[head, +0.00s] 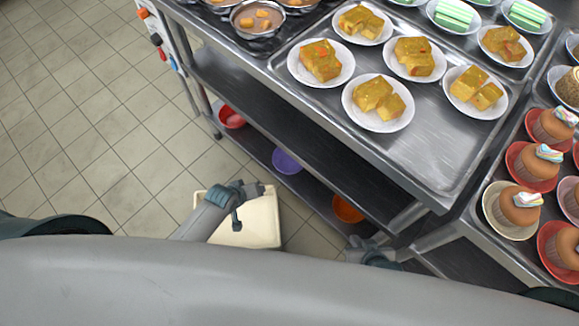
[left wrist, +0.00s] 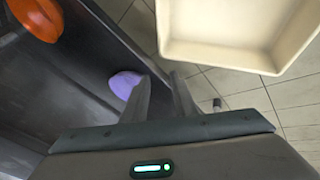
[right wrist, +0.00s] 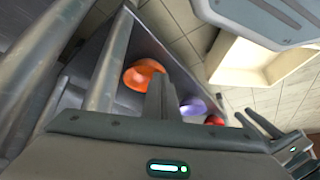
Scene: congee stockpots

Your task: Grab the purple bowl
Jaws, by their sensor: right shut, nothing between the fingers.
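The purple bowl (head: 287,161) sits on the lower shelf of the steel cart, between a red bowl and an orange bowl. It also shows in the left wrist view (left wrist: 123,83), partly hidden behind one finger, and in the right wrist view (right wrist: 193,107). My left gripper (left wrist: 162,82) is open and empty, with the bowl beyond and left of its fingers. I cannot tell whether they touch. My right gripper (right wrist: 157,80) is shut and empty, near the orange bowl's end of the shelf.
The orange bowl (head: 347,209) and red bowl (head: 230,117) share the shelf (head: 262,143). A cream bin (head: 262,222) stands on the tiled floor beside the cart. The cart's top (head: 430,165) overhangs the shelf and carries plated food. A cart leg stands near my right gripper.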

